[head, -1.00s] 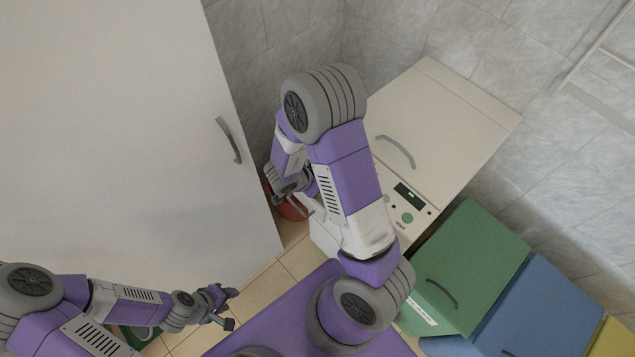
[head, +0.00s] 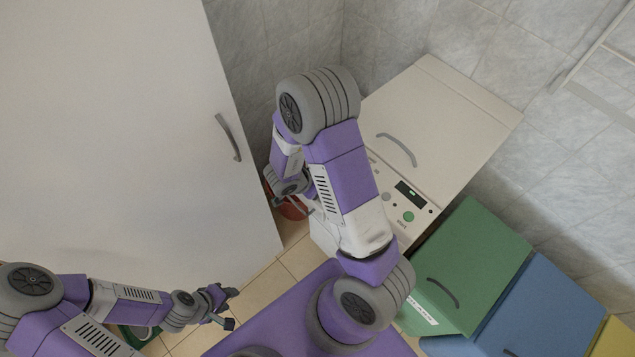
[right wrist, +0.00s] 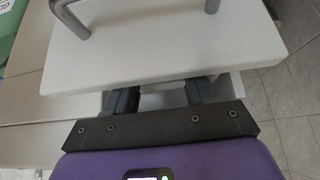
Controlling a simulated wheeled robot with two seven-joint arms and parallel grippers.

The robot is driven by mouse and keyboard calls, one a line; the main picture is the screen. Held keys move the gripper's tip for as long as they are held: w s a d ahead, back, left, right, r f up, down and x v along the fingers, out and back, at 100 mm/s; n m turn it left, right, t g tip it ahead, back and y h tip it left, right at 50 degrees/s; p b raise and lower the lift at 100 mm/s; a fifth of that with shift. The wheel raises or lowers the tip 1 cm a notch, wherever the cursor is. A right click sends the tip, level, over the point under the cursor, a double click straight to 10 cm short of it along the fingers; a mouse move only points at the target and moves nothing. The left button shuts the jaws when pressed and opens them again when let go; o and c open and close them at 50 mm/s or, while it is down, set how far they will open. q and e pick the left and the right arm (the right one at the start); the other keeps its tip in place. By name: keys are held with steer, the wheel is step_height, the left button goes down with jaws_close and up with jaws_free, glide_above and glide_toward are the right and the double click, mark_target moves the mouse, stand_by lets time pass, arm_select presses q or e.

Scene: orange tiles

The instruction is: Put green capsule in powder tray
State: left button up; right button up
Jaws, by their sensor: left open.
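I see no green capsule in either view, and I cannot make out the powder tray. The white machine (head: 455,125) has a grey handle, a small display and a green button. In the right wrist view, a white panel (right wrist: 165,55) with a grey handle lies across the picture. My right gripper (right wrist: 163,97) has its two fingers apart; their tips are hidden under the panel's edge. In the head view my right arm reaches down between the cabinet and the machine. My left gripper (head: 232,308) is open and empty above the floor at lower left.
A tall white cabinet (head: 110,130) with a grey handle fills the left. A red object (head: 293,208) is partly hidden beside the machine. Green (head: 470,265), blue (head: 545,310) and yellow (head: 614,338) bins stand at lower right. Another green object (head: 140,333) shows at lower left.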

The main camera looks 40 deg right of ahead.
steer(key=shift+o, duration=0.2)
steer(key=shift+r, duration=0.15)
steer(key=shift+r, duration=0.3)
steer(key=p+v, duration=0.5)
steer(key=v, duration=0.7)
steer(key=shift+r+p, duration=0.25)
steer(key=shift+p, duration=0.15)
